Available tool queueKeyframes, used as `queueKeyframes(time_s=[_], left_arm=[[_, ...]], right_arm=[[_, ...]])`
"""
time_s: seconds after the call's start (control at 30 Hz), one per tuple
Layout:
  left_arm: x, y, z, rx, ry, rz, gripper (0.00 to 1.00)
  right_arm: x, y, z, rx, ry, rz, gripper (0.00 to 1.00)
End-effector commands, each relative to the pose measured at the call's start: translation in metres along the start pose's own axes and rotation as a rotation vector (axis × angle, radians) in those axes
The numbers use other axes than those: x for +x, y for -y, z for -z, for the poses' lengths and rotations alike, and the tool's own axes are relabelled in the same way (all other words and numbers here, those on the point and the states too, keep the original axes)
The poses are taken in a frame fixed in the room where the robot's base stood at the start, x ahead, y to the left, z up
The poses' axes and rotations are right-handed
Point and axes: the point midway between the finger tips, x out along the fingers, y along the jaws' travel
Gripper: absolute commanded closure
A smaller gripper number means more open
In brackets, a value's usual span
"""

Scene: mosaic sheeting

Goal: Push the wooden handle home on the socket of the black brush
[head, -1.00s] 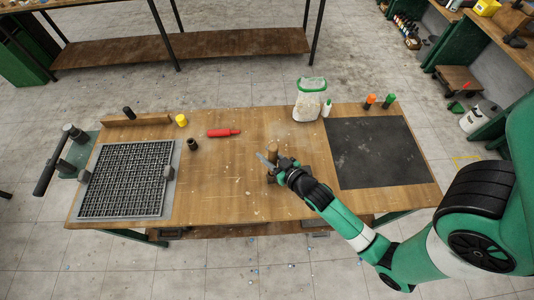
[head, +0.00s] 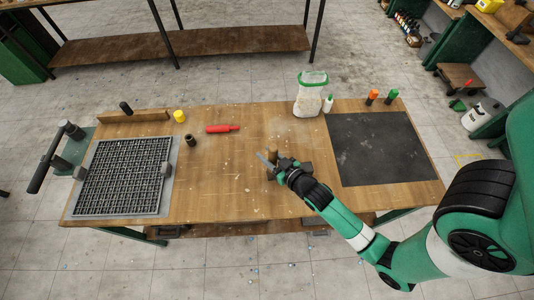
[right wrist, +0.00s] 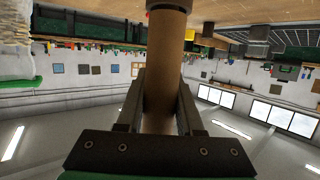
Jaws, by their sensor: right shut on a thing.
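My right gripper (head: 282,170) is over the middle of the table, shut on an upright wooden handle (head: 272,154). In the right wrist view, the round tan handle (right wrist: 165,65) runs between the two fingers of the right gripper (right wrist: 160,105). The handle's far end meets a dark band with a reddish edge at the top of that view, where it is cut off. I cannot tell whether this is the brush socket. I cannot pick out the black brush for certain. My left gripper is not in view.
A red tool (head: 222,129) lies left of the handle. A black mat (head: 380,150) covers the right side. A bag (head: 310,97) stands at the back. Bare wood surrounds the gripper.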

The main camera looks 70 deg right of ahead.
Motion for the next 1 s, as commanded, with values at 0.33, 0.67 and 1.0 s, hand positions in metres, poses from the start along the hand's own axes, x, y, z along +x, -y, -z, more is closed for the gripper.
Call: queueKeyframes(time_s=[0.33,0.67,1.0], left_arm=[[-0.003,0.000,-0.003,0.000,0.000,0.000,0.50],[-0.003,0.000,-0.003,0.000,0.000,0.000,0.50],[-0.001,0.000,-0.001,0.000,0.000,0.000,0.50]], right_arm=[[0.001,0.000,-0.005,0.000,0.000,0.000,0.43],[0.001,0.000,-0.005,0.000,0.001,0.000,0.29],[-0.048,0.000,-0.006,-0.002,0.003,0.001,0.29]])
